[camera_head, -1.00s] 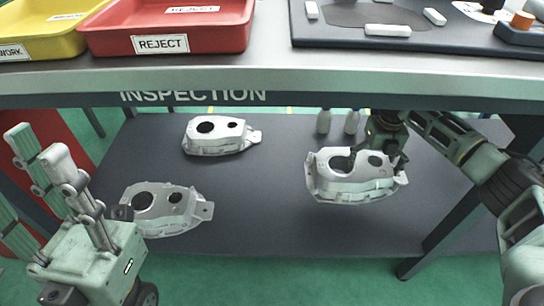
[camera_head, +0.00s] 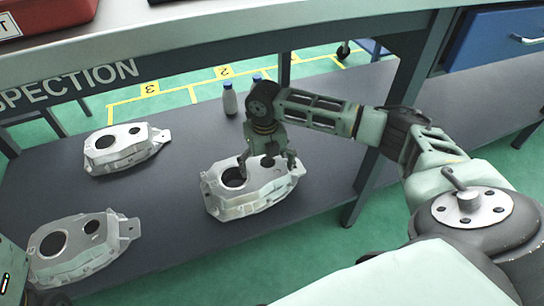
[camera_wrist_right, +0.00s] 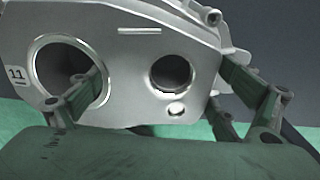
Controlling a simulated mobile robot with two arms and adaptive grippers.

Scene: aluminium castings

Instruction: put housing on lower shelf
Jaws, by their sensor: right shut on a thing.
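A grey cast housing (camera_head: 250,190) with a large and a small round hole is at the right part of the dark lower shelf (camera_head: 185,190). My right gripper (camera_head: 268,163) is shut on it from above. In the right wrist view the housing (camera_wrist_right: 125,65) shows a mark "11"; one finger reaches into the large hole, the other is at the right side. Whether its underside touches the shelf I cannot tell. Only a sliver of my left gripper (camera_head: 8,278) shows at the left edge; its fingers are hidden.
Two more housings stand on the shelf, one farther back (camera_head: 125,148) and one near the front left (camera_head: 78,245). The inspection table top (camera_head: 250,25) overhangs the shelf; a table leg (camera_head: 365,190) is to the right.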

